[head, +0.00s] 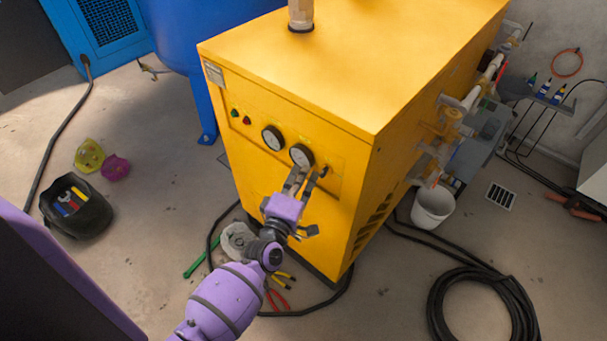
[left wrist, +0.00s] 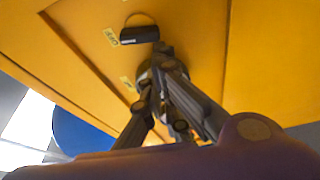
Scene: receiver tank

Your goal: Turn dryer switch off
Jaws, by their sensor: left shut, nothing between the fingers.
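The dryer is the yellow box (head: 350,75) in the middle of the head view. My right gripper is out of view.
Pipes and valves (head: 455,110) line the dryer's right side, above a white bucket (head: 433,207). A blue tank (head: 200,35) stands behind left. A black tool bag (head: 75,210), hand tools and a coiled black hose (head: 480,290) lie on the floor.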

